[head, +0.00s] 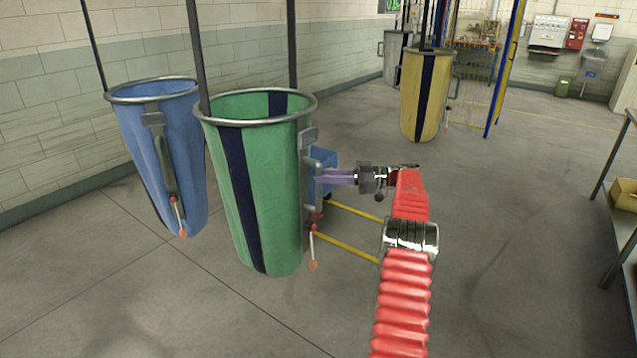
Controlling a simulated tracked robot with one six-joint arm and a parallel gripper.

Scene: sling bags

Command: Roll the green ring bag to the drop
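The green ring bag (270,190) hangs upright in the left middle of the head view. It has a grey metal ring rim, dark navy vertical bands and dark straps going up. A grey bracket or handle (308,150) is on its right side, with a red-tipped pull cord (313,250) below. My gripper (322,177) comes in from the right, its purple fingers level with the bracket and at or very near it. The fingertips merge with the bracket, so whether they grip it cannot be told. I cannot pick out the drop for certain.
A blue bag (165,150) hangs close behind the green bag on the left. A yellow bag (425,95) and a grey bag (395,57) hang farther back. Yellow floor lines (350,213) run behind my arm. A blue post (508,70) stands beyond; the right-hand floor is clear to a table (622,225).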

